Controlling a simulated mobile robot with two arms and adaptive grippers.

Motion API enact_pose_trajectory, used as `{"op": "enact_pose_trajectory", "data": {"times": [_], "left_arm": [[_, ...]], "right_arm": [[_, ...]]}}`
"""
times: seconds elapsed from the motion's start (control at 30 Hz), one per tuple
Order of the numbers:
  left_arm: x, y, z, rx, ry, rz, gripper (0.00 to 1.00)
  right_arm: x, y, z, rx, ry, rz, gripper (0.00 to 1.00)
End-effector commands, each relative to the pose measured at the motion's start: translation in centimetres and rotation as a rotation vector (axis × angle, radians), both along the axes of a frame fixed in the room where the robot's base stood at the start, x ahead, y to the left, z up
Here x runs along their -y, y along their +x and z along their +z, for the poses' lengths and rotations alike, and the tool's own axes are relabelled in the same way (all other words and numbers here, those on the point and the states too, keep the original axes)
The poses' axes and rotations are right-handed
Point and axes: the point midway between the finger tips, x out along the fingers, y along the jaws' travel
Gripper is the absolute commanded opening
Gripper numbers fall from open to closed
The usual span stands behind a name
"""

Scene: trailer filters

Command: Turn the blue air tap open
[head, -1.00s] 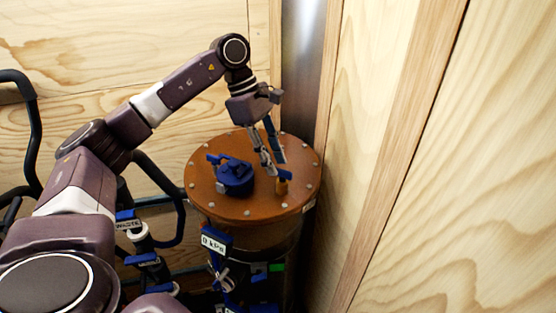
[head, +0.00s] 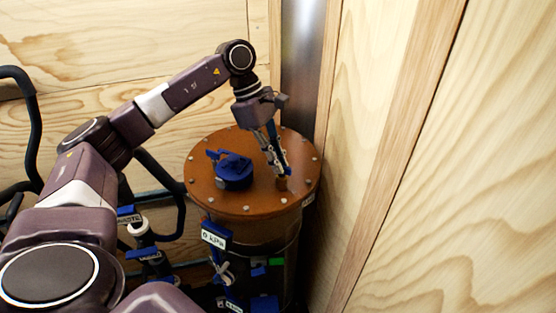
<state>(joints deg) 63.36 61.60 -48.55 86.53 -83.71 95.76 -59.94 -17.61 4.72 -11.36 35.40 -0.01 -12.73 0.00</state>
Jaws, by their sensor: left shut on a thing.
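The orange-brown round lid (head: 214,198) of the filter vessel is below my left gripper. A small brass-coloured fitting (head: 282,184) stands on the lid's right side. A narrow blue piece just above it, largely covered by my fingers, appears to be the handle of the blue air tap (head: 286,168). My left gripper (head: 279,163) comes down from above and is shut on this blue tap. How far the tap is turned cannot be told. My right gripper is not in view.
A larger blue cap (head: 233,170) sits on the lid, left of the tap. Bolts ring the lid's edge. A sign reading 0 kPa (head: 214,240) and blue valve handles (head: 143,254) are lower left. Wooden walls stand close behind and to the right.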

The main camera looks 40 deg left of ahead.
Motion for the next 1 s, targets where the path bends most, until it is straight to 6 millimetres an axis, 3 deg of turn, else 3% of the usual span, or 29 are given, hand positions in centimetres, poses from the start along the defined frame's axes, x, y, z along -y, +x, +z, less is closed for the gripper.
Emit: {"op": "enact_pose_trajectory", "data": {"times": [0.37,1.0], "left_arm": [[0.0,-0.2,-0.3,0.004,0.001,0.142,0.00],[0.4,-0.6,-0.2,0.006,-0.002,0.728,0.00]], "right_arm": [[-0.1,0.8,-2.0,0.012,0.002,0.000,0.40],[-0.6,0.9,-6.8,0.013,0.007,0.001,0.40]]}}
